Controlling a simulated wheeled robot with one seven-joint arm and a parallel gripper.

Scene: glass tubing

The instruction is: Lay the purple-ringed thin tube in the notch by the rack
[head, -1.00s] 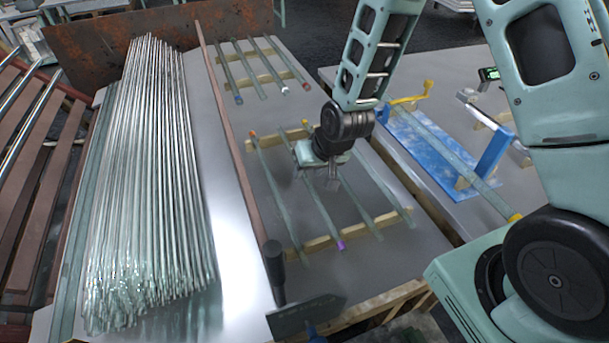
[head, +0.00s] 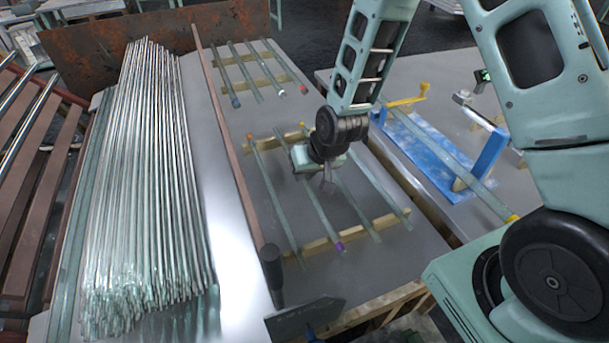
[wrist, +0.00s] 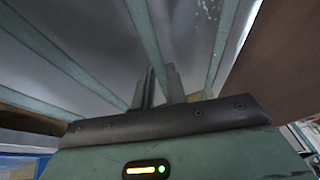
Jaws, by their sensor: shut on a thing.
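The purple-ringed thin tube (head: 321,212) is a pale green glass tube lying slanted across wooden rests among other tubes. Its purple ring (head: 339,246) is at its near end. My gripper (head: 328,187) is low over the tubes, around the middle of their length, with its fingers drawn together. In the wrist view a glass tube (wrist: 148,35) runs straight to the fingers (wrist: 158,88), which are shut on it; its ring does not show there. The hand hides the tube's far part in the head view.
Glass tubes lie close on both sides, one with an orange ring (head: 250,137). A blue fixture (head: 430,150) on the right table carries a yellow-ringed tube. A large bundle of glass tubes (head: 150,180) lies at left. More tubes rest on another wooden rack (head: 245,83) behind.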

